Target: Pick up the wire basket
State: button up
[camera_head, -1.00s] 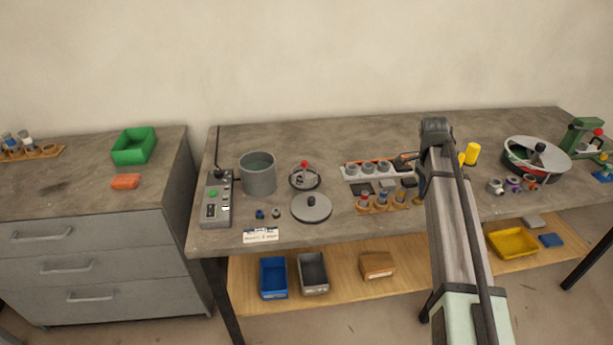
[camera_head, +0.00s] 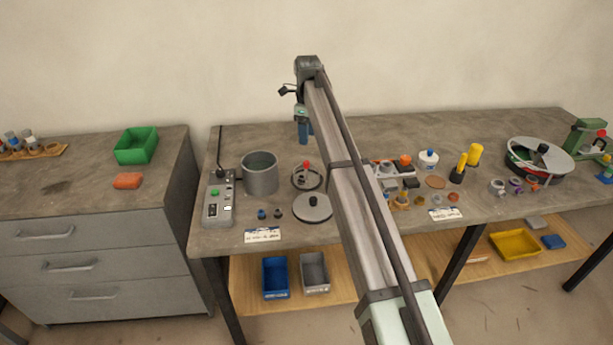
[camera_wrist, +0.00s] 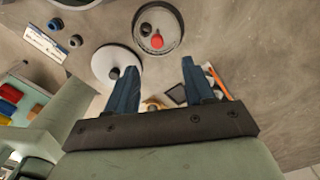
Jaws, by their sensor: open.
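The wire basket (camera_head: 306,180) appears to be the small round grey item with a dark rim and a red knob, standing on the bench between the grey pot and the grey lid. In the wrist view the basket (camera_wrist: 168,24) shows from above, with its red knob and a dark round part, beyond the fingertips. My gripper (camera_head: 303,142) is in the air above the back of the bench, behind the basket in the picture. Its two blue fingers (camera_wrist: 162,66) are apart with nothing between them.
A grey pot (camera_head: 260,174) stands left of the basket and a grey lid with a dark knob (camera_head: 313,209) lies in front. A control box (camera_head: 217,198) is further left. A rack of parts (camera_head: 386,169) lies to the right, partly behind my arm. The bench's back left is clear.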

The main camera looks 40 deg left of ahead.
aim_at(306, 161)
notch_tip(306, 161, down, 8)
jog(key=shift+r, duration=0.1)
jog(key=shift+s+f, duration=0.15)
jog(key=shift+f, duration=1.15)
jog(key=shift+s+f, duration=0.15)
jog(key=shift+f, duration=1.15)
grip_shut()
